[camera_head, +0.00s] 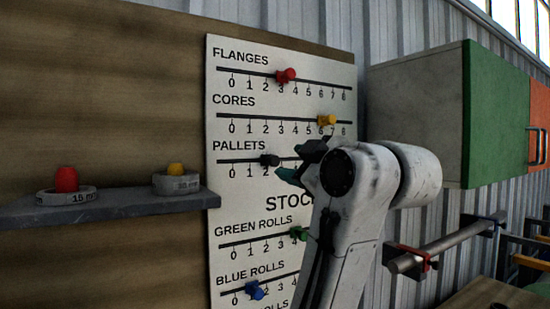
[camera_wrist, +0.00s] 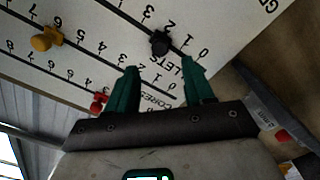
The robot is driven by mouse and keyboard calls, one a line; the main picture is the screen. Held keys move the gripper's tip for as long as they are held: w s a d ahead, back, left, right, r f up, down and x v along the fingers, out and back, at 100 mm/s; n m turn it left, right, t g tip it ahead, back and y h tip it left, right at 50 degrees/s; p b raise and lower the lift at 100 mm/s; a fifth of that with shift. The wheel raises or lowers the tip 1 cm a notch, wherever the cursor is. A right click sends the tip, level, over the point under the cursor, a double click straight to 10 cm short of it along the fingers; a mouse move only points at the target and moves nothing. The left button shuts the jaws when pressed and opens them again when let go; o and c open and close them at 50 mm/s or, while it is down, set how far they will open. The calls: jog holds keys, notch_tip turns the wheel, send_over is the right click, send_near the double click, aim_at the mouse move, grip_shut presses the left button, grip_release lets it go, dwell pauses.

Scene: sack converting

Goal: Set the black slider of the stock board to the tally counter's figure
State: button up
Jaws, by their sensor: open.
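The white stock board (camera_head: 232,190) has several number scales with coloured sliders. The black slider (camera_head: 269,160) is on the PALLETS scale, at about 2. In the wrist view the black slider (camera_wrist: 160,42) is just beyond the fingertips, roughly in line with the gap between them. My gripper (camera_head: 288,162) is open in front of the board, right of the black slider in the head view. Its two green fingers (camera_wrist: 160,72) hold nothing. My arm hides the right part of the PALLETS scale and part of the lower board. I see no tally counter.
Nearby sliders are red (camera_head: 286,75), yellow (camera_head: 327,120), green (camera_head: 299,234) and blue (camera_head: 255,290). A dark shelf (camera_head: 130,207) at left bears two ring-shaped items with red and yellow tops. A green-doored cabinet (camera_head: 490,115) and a rail (camera_head: 440,247) are at right.

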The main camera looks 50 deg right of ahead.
aim_at(275, 161)
jog(key=p+x, duration=0.2)
jog(key=x, duration=0.6)
jog(key=shift+f, duration=0.1)
jog(key=shift+c, duration=0.4)
grip_shut()
